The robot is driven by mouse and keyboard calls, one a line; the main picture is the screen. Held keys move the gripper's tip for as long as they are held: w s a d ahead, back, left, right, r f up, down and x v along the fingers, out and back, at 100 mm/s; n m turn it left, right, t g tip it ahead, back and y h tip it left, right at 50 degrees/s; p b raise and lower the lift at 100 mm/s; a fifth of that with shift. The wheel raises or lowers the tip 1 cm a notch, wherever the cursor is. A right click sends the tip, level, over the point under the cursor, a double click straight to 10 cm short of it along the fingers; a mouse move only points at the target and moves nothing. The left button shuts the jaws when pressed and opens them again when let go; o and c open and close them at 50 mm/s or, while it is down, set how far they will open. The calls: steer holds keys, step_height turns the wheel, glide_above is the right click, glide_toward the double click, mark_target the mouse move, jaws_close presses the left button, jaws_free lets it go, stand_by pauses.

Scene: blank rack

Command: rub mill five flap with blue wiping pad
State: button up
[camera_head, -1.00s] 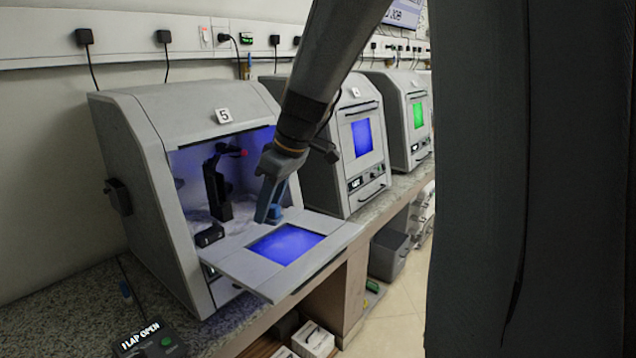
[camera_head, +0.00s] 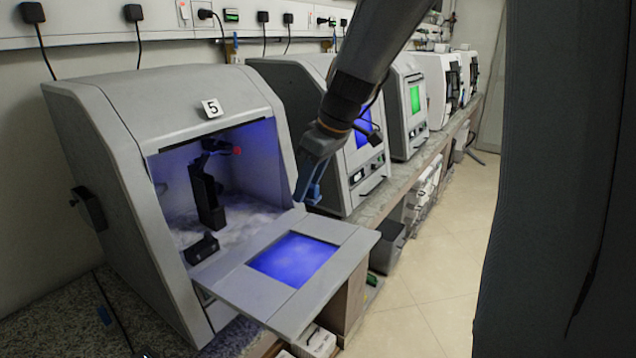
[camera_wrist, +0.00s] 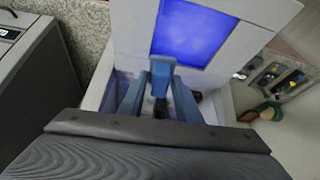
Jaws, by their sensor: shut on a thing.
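The mill numbered 5 (camera_head: 110,100) stands at the left with its flap (camera_head: 262,292) folded down and out, nearly level. The flap has a glowing blue window (camera_head: 293,260); the flap also fills the top of the wrist view (camera_wrist: 225,45). Whether the pad touches the flap cannot be told.
Inside the lit chamber stand a black upright fixture (camera_head: 207,195) and a small black block (camera_head: 201,249), with pale dust on the floor. Another mill (camera_head: 290,85) stands close to the right, with more machines beyond. Open floor (camera_head: 430,290) lies to the right of the bench.

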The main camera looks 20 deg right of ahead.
steer(key=shift+a+f, duration=0.2)
steer(key=shift+f, duration=0.3)
steer(key=shift+f+b, duration=1.6)
steer(key=shift+f, duration=0.45)
